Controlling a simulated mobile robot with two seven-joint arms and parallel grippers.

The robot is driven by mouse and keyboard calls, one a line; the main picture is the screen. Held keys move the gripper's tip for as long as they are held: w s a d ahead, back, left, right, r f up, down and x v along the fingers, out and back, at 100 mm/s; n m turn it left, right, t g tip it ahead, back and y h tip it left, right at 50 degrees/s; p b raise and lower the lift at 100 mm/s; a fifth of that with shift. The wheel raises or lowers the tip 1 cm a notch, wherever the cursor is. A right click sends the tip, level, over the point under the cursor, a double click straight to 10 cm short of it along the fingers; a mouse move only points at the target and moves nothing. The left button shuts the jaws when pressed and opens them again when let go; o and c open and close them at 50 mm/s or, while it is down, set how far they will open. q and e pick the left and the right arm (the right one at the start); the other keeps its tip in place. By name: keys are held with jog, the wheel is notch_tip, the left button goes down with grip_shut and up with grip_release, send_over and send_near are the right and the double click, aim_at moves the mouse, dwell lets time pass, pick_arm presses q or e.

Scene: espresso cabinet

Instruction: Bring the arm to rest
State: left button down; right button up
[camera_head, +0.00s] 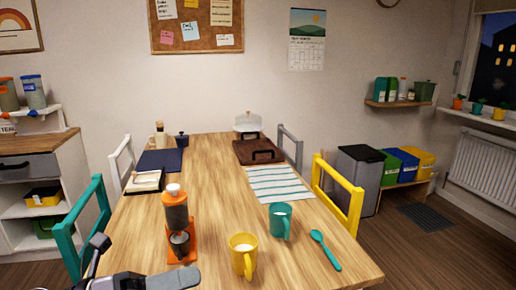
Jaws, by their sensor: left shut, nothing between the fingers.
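My left gripper (175,278) shows at the bottom left, low over the near edge of the wooden table (210,205). It is shut and holds nothing. Part of my left arm (98,244) shows to its left; the rest is cut off by the picture's bottom edge. An orange espresso maker (176,212) with a dark body stands on the table just behind the gripper, with a small dark cup (180,243) at its front. My right gripper is not in view.
A yellow mug (243,257), a teal mug (280,221) and a teal spoon (325,250) are to the gripper's right. A striped cloth (281,184) and a brown tray (258,152) lie farther back. Teal (82,232) and yellow (338,193) chairs flank the table. Its middle is clear.

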pick_arm(q)
jog(key=a+f+n+t+y, duration=0.3)
jog(key=f+n+t+y, duration=0.15)
jog(key=n, duration=0.55)
jog(key=a+f+n+t+y+p, duration=0.1)
jog(key=a+f+n+t+y, duration=0.25)
jog(key=f+n, duration=0.4)
jog(key=a+f+n+t+y, duration=0.2)
jog(key=f+n+t+y, duration=0.15)
jog(key=n, duration=0.75)
jog(key=s+f+n+g+y, duration=0.2)
jog(key=s+f+n+g, duration=0.1)
jog(key=f, duration=0.5)
jog(key=s+f+n+g+y+p, duration=0.1)
jog(key=s+f+n+g+y, duration=0.1)
jog(key=s+f+n+g, duration=0.2)
jog(key=s+f+n, duration=0.2)
jog(key=s+f, duration=0.2)
jog(key=shift+a+f, duration=0.3)
